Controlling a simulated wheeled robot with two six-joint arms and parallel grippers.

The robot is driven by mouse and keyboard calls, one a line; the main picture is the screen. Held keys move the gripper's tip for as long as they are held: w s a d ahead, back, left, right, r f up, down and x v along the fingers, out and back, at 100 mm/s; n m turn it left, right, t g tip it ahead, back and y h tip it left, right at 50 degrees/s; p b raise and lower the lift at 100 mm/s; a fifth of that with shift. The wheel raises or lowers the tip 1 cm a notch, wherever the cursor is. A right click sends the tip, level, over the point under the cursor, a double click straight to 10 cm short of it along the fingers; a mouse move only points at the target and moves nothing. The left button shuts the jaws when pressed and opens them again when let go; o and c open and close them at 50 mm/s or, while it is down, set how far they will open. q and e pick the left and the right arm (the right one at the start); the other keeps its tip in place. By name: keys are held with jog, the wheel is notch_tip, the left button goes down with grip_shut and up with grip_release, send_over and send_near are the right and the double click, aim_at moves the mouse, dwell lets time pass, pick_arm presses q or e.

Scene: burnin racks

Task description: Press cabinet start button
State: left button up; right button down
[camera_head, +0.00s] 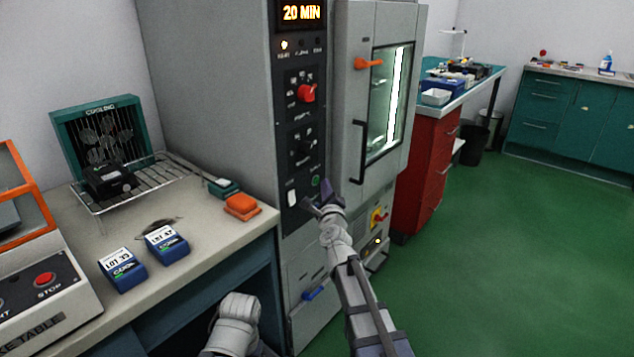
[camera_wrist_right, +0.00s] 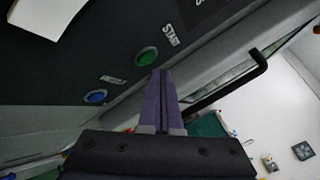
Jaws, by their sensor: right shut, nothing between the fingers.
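The grey cabinet (camera_head: 225,90) stands in the middle of the head view, with a dark control panel on its front. The green start button (camera_head: 315,181) is low on that panel. In the right wrist view the green button (camera_wrist_right: 146,56) sits beside the word START. My right gripper (camera_head: 320,197) is in front of the lower panel, close to the button. In the wrist view its purple fingers (camera_wrist_right: 161,76) are shut together and empty, with tips just beside the button; contact cannot be told. My left gripper is not in view.
A blue button (camera_wrist_right: 96,97) lies near the green one. The cabinet's door handle (camera_head: 358,152) stands out right of the panel. A bench (camera_head: 215,240) on the left bears two blue boxes, a wire rack and an orange block. Green floor (camera_head: 500,250) is clear at the right.

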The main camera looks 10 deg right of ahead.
jog(key=shift+s+d, duration=0.8)
jog(key=shift+s, duration=0.2)
jog(key=shift+s+d, duration=0.75)
jog(key=shift+s, duration=0.2)
jog(key=s+a+f+n+g+y, duration=0.3)
jog(key=s+a+f+n+g, duration=0.2)
jog(key=s+a+f+n, duration=0.35)
jog(key=s+a+f+n+g+y, duration=0.2)
jog(key=s+a+f+n+g, duration=0.3)
jog(key=a+f+n, duration=0.5)
jog(key=s+f+n+g+h, duration=0.2)
jog(key=s+n+g, duration=0.3)
jog(key=s, duration=0.5)
jog(key=s+f+n+g+h, duration=0.2)
jog(key=s+f+n+g, duration=0.15)
jog(key=s+n, duration=0.55)
notch_tip(320, 180, up, 32)
jog(key=s+p, duration=0.1)
jog(key=p, duration=3)
jog(key=shift+a+m, duration=0.2)
jog(key=shift+m, duration=0.25)
